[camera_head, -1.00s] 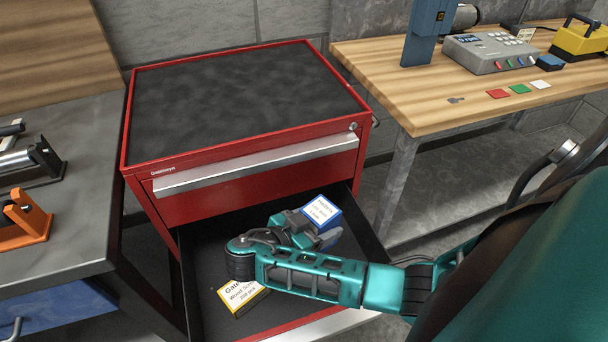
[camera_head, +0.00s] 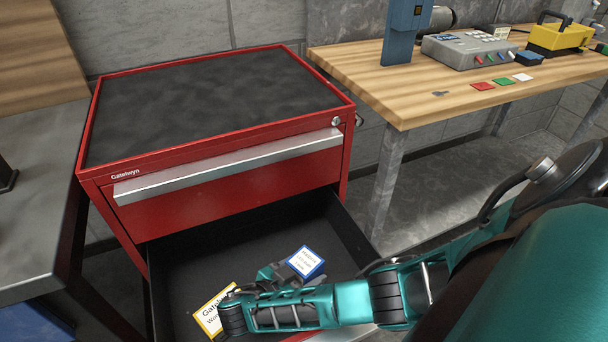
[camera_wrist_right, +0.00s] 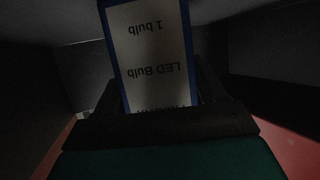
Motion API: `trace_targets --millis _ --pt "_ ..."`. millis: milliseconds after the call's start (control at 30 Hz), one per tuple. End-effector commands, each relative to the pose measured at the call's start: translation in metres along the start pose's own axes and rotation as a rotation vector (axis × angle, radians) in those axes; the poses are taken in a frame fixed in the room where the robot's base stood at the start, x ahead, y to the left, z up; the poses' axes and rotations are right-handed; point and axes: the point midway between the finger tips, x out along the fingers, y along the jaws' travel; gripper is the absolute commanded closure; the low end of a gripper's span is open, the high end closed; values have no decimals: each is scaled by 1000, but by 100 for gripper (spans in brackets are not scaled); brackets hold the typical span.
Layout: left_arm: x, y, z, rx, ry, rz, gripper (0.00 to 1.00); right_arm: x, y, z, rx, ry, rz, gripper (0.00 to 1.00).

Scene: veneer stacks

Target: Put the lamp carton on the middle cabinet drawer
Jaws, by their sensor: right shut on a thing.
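The lamp carton (camera_head: 307,262) is a small white box with blue edges. My right gripper (camera_head: 285,272) is shut on it, inside the open drawer space of the red cabinet. In the right wrist view the carton (camera_wrist_right: 150,45) stands between the fingers, its label reading "LED Bulb, 1 bulb" upside down. The open drawer (camera_head: 185,265) has a dark interior, and my right arm hides part of its front. I cannot tell whether the carton touches the drawer floor. My left gripper is not in view.
A yellow-edged white carton (camera_head: 213,308) lies in the drawer, partly behind my right wrist. The closed upper drawer (camera_head: 230,185) with a silver handle is just above. A wooden bench (camera_head: 400,85) with devices stands right; a grey bench (camera_head: 35,200) stands left.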

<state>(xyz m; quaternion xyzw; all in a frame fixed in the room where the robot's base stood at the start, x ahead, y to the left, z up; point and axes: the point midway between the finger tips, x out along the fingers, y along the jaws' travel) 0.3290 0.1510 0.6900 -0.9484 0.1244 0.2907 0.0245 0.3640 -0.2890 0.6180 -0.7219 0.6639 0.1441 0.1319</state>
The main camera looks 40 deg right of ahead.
Motion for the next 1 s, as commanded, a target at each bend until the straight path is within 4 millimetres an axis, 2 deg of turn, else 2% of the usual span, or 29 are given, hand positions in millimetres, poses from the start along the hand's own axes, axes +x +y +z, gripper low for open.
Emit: trace_targets --millis 267,300,533,833,1000 --pt "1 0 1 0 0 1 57 0 0 2 0 -1 -1 60" --pt "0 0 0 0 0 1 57 0 0 1 0 -1 -1 27" --pt "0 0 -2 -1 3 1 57 0 0 1 0 -1 -1 5" --pt "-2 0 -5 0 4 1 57 -1 0 -2 0 0 -1 5" --pt "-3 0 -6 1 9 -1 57 -24 0 0 -1 -5 -3 5"
